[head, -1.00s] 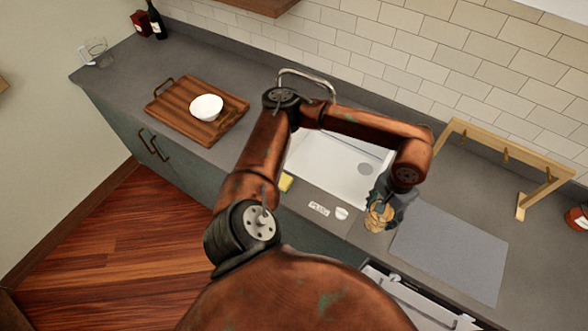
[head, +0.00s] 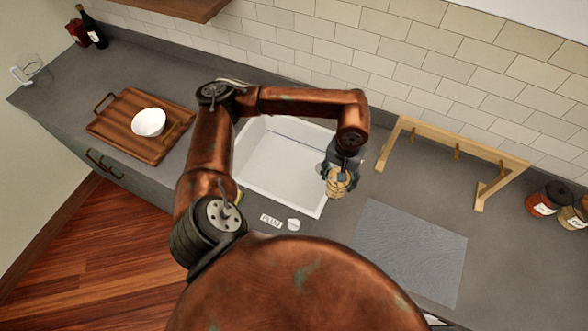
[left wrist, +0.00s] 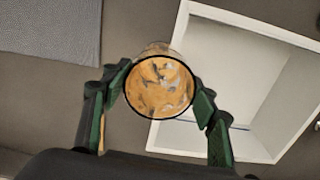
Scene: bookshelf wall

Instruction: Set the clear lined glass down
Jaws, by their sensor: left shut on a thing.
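My left gripper (head: 338,176) is shut on the glass (head: 340,186), which has an amber tint and dark lines in the head view. The gripper holds it by the right edge of the white sink (head: 268,180), near the back left corner of the grey mat (head: 412,250). In the left wrist view the glass (left wrist: 160,86) shows its round dark rim between the two green finger pads. Its gap to the counter cannot be told. My right gripper is not in view.
A wooden rack (head: 408,124) stands behind the mat, with jars (head: 544,199) to its right. A wooden tray (head: 125,139) with a white bowl (head: 148,122) lies left of the sink. Another clear glass (head: 40,70) and a bottle (head: 90,28) stand far left.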

